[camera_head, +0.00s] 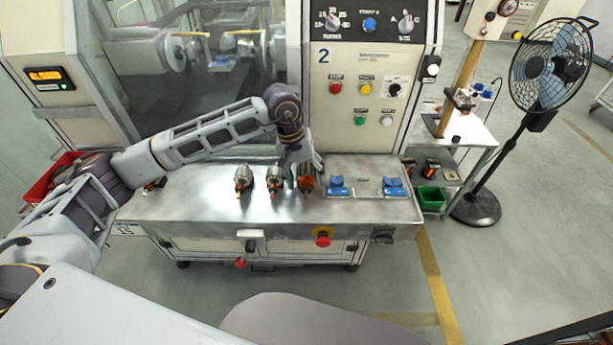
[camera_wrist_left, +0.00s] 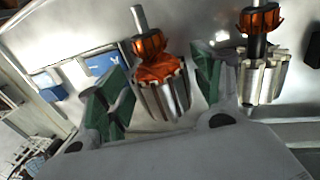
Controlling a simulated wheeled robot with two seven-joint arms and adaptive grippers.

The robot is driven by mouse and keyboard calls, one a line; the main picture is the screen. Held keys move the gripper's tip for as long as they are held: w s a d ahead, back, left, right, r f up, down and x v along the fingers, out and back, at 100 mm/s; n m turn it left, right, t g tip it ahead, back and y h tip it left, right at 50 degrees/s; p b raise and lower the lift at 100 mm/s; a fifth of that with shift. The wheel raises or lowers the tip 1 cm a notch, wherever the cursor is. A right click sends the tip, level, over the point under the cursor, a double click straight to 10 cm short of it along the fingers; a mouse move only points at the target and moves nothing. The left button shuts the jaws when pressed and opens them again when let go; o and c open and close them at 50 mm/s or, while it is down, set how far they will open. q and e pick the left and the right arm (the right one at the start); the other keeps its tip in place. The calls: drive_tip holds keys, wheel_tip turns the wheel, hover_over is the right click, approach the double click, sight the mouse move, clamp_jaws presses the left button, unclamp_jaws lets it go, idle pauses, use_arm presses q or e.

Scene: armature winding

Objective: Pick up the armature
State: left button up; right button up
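Three armatures stand in a row on the steel worktop. In the head view they are the left armature (camera_head: 244,178), the middle armature (camera_head: 274,181) and the right armature (camera_head: 307,181), which has copper-orange windings. My left gripper (camera_head: 303,168) is over the right one and partly hides it. In the left wrist view, an armature (camera_wrist_left: 160,78) with orange windings, a silver shaft and a grey slotted core lies between the green-padded fingers of my left gripper (camera_wrist_left: 158,88). The fingers are open, with gaps beside it. Another armature (camera_wrist_left: 263,55) stands outside the right finger. My right gripper is not in view.
Blue holders (camera_head: 338,186) sit on the worktop (camera_head: 210,205) to the right of the armatures. The machine panel (camera_head: 362,90) rises behind. A red bin (camera_head: 50,180) is at the left, and a side shelf with a green bin (camera_head: 430,198) is at the right.

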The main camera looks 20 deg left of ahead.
sight(306, 171)
use_arm(q)
drive_tip(key=c, duration=1)
drive_tip(key=shift+c, duration=0.6)
drive_tip(key=shift+r, duration=0.15)
drive_tip(key=shift+r, duration=0.75)
drive_tip(key=w+d+b+v, duration=0.1)
drive_tip(key=d+v, duration=0.1)
drive_tip(key=v, duration=1)
drive_tip(key=d+r+b+v, duration=0.1)
drive_tip(key=d+b+v, duration=0.1)
drive_tip(key=v, duration=1.1)
drive_tip(key=shift+w+d+r, duration=0.35)
drive_tip(key=shift+d+r, duration=0.05)
drive_tip(key=shift+d, duration=0.2)
